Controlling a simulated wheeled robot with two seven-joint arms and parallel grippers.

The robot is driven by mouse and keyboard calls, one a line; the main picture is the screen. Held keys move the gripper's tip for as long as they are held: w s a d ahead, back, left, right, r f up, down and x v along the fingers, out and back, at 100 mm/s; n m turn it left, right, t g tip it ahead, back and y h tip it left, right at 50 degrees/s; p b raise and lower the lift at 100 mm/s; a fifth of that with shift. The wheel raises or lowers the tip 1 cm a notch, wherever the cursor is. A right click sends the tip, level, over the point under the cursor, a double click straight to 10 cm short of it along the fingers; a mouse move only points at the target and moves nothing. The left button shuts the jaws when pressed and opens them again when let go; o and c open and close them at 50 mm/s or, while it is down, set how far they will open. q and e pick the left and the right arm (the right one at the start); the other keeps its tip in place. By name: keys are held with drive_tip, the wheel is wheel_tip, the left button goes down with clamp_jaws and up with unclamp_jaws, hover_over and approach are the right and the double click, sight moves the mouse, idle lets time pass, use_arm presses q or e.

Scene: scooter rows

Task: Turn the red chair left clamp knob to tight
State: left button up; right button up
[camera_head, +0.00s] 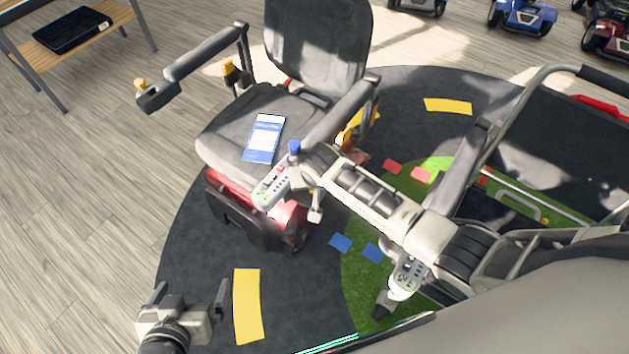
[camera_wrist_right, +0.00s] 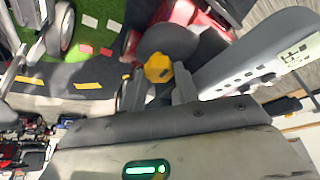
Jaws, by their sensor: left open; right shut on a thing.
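The red chair (camera_head: 232,140) has a dark grey seat and back and a red base. A yellow clamp knob (camera_wrist_right: 158,68) shows in the right wrist view, with the fingers of my right gripper (camera_wrist_right: 158,88) on both sides of it; the gripper is shut on it. In the head view my right arm reaches to the chair's right-hand armrest (camera_head: 338,117), and its fingertips and their grip are hard to make out there. I cannot read whether the knob is tight or loose. My left gripper (camera_head: 190,291) is open and empty, low in front of the chair.
A card (camera_head: 263,138) lies on the seat. The other armrest (camera_head: 203,54) stands out to the left. A dark frame with a handle (camera_head: 590,75) stands at the right. A bench (camera_head: 90,35) is at the upper left. The wooden floor at left is clear.

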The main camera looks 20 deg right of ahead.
idle(0.3)
drive_tip(key=o, duration=0.7)
drive_tip(key=shift+r, duration=0.1)
drive_tip(key=v, duration=1.5)
drive_tip(key=shift+s+r, duration=0.25)
drive_tip(key=shift+r, duration=0.1)
